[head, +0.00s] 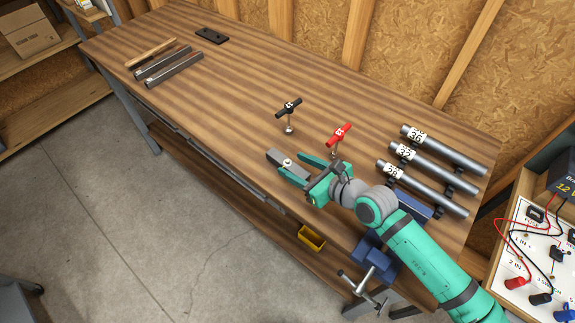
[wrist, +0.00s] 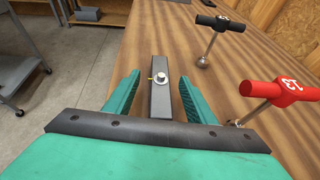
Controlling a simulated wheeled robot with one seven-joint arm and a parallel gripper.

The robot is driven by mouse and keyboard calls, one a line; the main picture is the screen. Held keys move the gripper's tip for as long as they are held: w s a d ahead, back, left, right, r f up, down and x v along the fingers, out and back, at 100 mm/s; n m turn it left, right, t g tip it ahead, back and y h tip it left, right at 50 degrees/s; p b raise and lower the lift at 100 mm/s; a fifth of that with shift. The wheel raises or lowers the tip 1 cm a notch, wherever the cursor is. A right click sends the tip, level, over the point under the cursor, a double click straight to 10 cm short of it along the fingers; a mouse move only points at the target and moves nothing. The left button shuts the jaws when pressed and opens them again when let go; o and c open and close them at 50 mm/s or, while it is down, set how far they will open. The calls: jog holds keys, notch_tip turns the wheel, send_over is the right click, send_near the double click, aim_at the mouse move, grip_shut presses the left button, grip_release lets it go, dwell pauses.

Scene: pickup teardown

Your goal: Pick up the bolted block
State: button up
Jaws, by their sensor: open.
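The bolted block is a dark grey bar (wrist: 160,99) with a silver bolt (wrist: 159,77) on its top. It lies on the wooden workbench (head: 230,110) near the front edge, and it also shows in the head view (head: 274,156). My green gripper (head: 298,167) is open at the block. In the wrist view its two fingers (wrist: 158,92) stand on either side of the block, with a visible gap on each side.
A black T-handle tool (head: 289,108) and a red one (head: 340,134) stand close by. Labelled metal tubes (head: 432,160) lie at the right, near a blue vise (head: 372,255). Metal bars (head: 172,70) lie at the far left. The bench's middle is clear.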

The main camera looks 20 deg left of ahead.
aim_at(288, 161)
jog(key=x, duration=0.4)
jog(key=shift+f, duration=0.1)
jog(key=shift+c, duration=0.3)
grip_shut()
jog(key=shift+w, duration=0.1)
